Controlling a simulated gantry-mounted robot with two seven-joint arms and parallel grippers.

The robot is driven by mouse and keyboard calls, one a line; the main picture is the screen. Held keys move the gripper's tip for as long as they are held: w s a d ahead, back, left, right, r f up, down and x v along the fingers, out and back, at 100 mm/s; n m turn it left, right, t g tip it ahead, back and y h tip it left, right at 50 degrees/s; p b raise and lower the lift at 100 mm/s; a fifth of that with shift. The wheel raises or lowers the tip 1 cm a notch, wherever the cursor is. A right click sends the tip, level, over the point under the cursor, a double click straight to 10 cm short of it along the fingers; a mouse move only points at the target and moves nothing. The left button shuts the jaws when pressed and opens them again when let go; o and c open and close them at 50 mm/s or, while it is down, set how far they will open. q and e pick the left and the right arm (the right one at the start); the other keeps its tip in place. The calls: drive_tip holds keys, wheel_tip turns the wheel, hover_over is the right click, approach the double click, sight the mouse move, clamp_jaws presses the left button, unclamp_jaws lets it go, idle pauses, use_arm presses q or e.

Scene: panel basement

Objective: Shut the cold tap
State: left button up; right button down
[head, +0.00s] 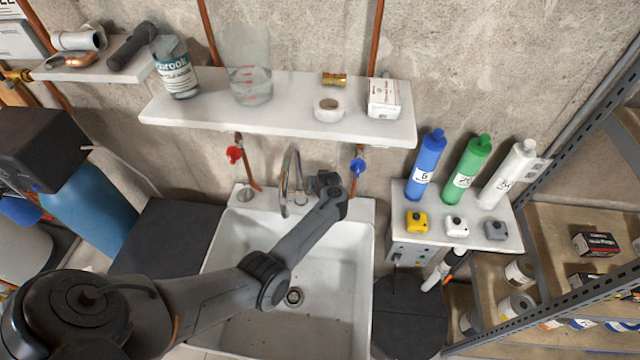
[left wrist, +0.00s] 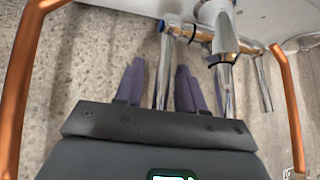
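A blue valve handle (head: 357,166) sits on the right copper pipe above the sink, and a red one (head: 235,154) on the left pipe. A chrome tap (head: 287,185) stands at the sink's back edge. My left arm reaches over the sink; its end is just right of the tap spout, fingers hidden in the head view. In the left wrist view my left gripper (left wrist: 160,66) is open. A chrome bar (left wrist: 163,82) shows between its fingers; I cannot tell whether they touch it. My right gripper is out of view.
The white sink (head: 335,295) lies under my arm. A shelf (head: 280,118) with a bottle, a beaker and small items is above. A small shelf (head: 490,237) with blue, green and white bottles stands to the right. Copper pipes (left wrist: 20,85) flank my left gripper.

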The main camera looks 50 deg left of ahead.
use_arm(q)
drive_tip(key=shift+s+d+r, duration=0.15)
drive_tip(key=shift+d+r, duration=0.2)
drive_tip(key=shift+r, duration=0.25)
drive_tip(key=p+v, duration=0.2)
drive_tip(key=v, duration=0.7)
drive_tip(key=shift+s, duration=0.2)
drive_tip(key=shift+d+r+p, duration=0.1)
drive_tip(key=shift+r+p, duration=0.05)
drive_tip(key=shift+p, duration=0.15)
drive_tip(key=s+d+r+m+h+p, duration=0.3)
drive_tip(key=s+d+r+m+p, duration=0.2)
drive_tip(key=s+d, duration=0.7)
drive_tip(key=s+d+r+m+h+p, duration=0.4)
drive_tip(key=s+d+r, duration=0.5)
drive_tip(key=s, duration=0.7)
drive_tip(key=d+m+p, duration=0.1)
drive_tip(key=d+m, duration=0.1)
drive_tip(key=d, duration=0.1)
drive_tip(key=shift+d+r+m, duration=0.2)
drive_tip(key=shift+d+m, duration=0.05)
drive_tip(key=shift+m, duration=0.15)
